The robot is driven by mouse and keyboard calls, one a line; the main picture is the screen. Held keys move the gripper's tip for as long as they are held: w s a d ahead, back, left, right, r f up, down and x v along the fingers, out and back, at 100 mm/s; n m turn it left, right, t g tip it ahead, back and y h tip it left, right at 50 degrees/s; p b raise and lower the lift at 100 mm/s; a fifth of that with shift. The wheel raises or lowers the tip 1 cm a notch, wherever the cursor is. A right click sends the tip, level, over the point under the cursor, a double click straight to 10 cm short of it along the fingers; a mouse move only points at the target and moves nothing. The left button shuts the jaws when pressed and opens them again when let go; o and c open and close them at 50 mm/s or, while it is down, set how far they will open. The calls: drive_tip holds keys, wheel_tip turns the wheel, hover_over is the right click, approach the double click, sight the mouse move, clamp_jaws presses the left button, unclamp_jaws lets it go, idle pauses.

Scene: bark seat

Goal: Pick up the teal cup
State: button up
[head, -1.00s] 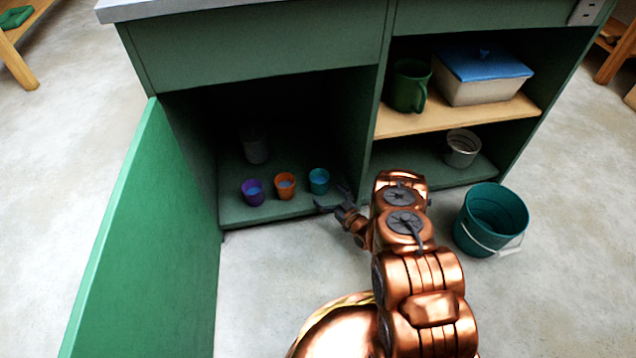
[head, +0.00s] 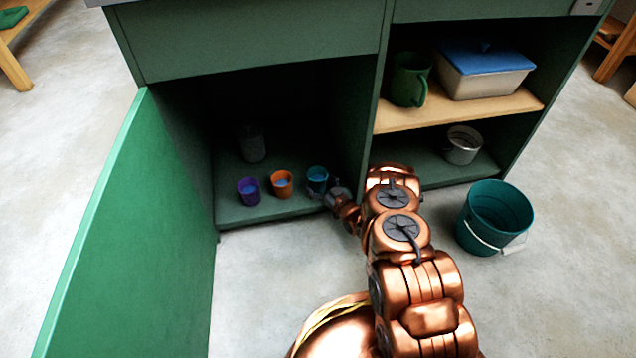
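The teal cup (head: 317,176) stands upright on the floor of the open cupboard, at the right end of a row of small cups. My gripper (head: 322,191) is at the cup's front right side, with its fingers reaching around or beside the cup's lower part. The fingers are small and dark here. I cannot tell whether they touch the cup or how far apart they are.
An orange cup (head: 282,184) stands close left of the teal one, then a purple cup (head: 249,190). A grey container (head: 252,145) is behind. The green door (head: 125,230) is open at left. The cupboard's divider (head: 362,110) is close right. A teal bucket (head: 492,220) stands on the floor.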

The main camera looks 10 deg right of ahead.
sight(319, 173)
drive_tip(key=c, duration=1.1)
drive_tip(key=shift+r, duration=0.1)
drive_tip(key=shift+r, duration=0.25)
wheel_tip(319, 173, up, 4)
drive_tip(key=p, duration=0.2)
drive_tip(key=shift+f+p, duration=0.25)
drive_tip(key=shift+p, duration=0.15)
drive_tip(key=s+a+p, duration=0.2)
drive_tip(key=s, duration=0.2)
drive_tip(key=s+a+p, duration=0.1)
drive_tip(key=s+a, duration=0.2)
drive_tip(key=s, duration=0.2)
drive_tip(key=s+a+p, duration=0.2)
drive_tip(key=s+a, duration=0.1)
drive_tip(key=s, duration=0.1)
drive_tip(key=shift+s+a+r+p, duration=0.2)
drive_tip(key=shift+s+r+p, duration=0.15)
drive_tip(key=shift+r, duration=0.05)
